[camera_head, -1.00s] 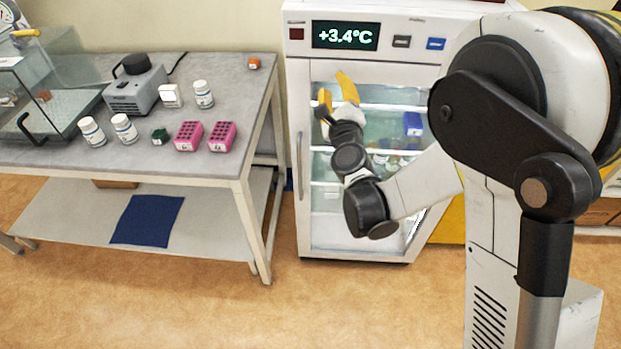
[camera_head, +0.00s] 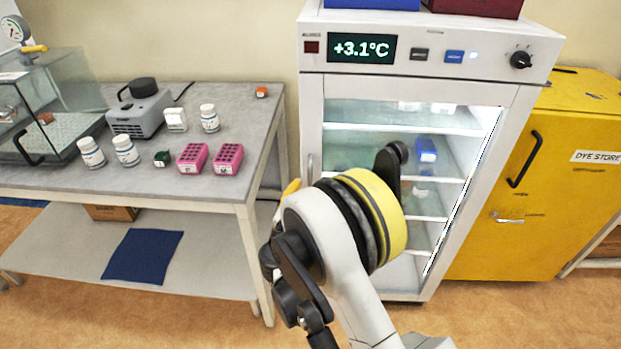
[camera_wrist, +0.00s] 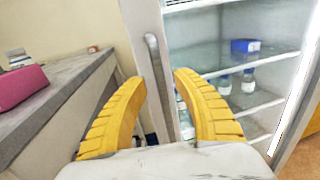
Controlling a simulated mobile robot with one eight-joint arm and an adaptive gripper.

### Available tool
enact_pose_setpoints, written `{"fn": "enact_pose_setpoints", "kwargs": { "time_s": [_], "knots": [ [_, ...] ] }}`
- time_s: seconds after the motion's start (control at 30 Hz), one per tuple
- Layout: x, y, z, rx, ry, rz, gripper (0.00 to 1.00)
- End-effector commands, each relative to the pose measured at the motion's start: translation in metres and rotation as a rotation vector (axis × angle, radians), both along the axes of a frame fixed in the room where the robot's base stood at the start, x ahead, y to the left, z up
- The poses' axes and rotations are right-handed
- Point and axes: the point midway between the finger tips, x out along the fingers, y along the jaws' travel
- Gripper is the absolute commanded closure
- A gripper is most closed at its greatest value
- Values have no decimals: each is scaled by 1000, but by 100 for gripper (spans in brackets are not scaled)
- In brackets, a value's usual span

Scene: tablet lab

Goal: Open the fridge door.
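The white fridge (camera_head: 430,80) stands upright with a glass door (camera_head: 350,150), which looks closed. Its vertical metal handle (camera_head: 311,168) is on the door's left side; the lower part is hidden behind my arm. In the wrist view the handle (camera_wrist: 156,85) runs between the two yellow fingers of my gripper (camera_wrist: 158,77). The fingers are spread apart, one on each side of the handle, with visible gaps. I cannot tell how far the fingertips are from it in depth. In the head view only a yellow bit of the gripper (camera_head: 291,188) shows beside my arm.
A grey bench (camera_head: 130,190) with bottles and pink racks (camera_head: 228,158) stands close to the left of the fridge. A yellow dye store cabinet (camera_head: 550,190) stands on the right. Floor is free in front. Blue and red boxes lie on the fridge.

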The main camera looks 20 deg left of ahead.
Motion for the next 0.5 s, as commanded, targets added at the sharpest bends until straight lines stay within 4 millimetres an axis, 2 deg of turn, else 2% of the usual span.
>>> {"fn": "enact_pose_setpoints", "kwargs": {
  "time_s": [0.1, 0.2, 0.5],
  "knots": [
    [18, 0, -4, -1, 0, -1, 65],
    [26, 1, -3, -1, 0, -1, 65],
    [30, 1, -1, -1, 0, 0, 65]
  ]
}}
